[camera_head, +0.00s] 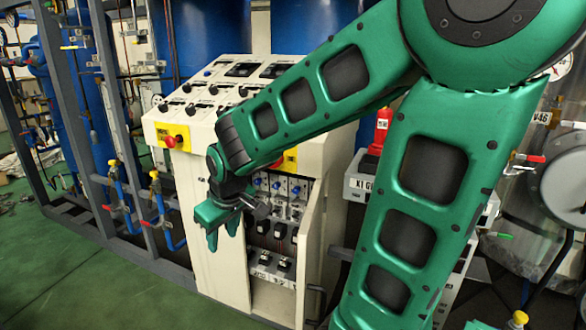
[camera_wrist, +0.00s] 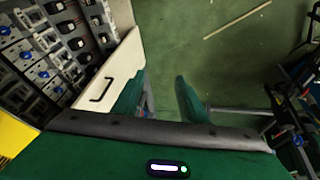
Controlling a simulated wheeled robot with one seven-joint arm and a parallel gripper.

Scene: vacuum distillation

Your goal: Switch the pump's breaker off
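A cream control cabinet (camera_head: 215,255) stands in the middle of the head view, its front compartment open. Inside are blue-knobbed switches (camera_head: 276,185), a row of black breakers (camera_head: 279,230) and a lower row of breakers (camera_head: 270,262). The labels are too small to read, so I cannot tell which is the pump's breaker. In the wrist view the breakers (camera_wrist: 77,45) fill the upper left. My green gripper (camera_head: 222,228) is in front of the compartment's left side. In the wrist view my gripper (camera_wrist: 160,97) has its fingers apart with nothing between them.
The open cabinet door (camera_wrist: 112,72), with a black handle, is close to the left finger in the wrist view. A grey steel frame (camera_head: 105,100) with pipes stands left. Green floor (camera_head: 75,270) is clear at front left.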

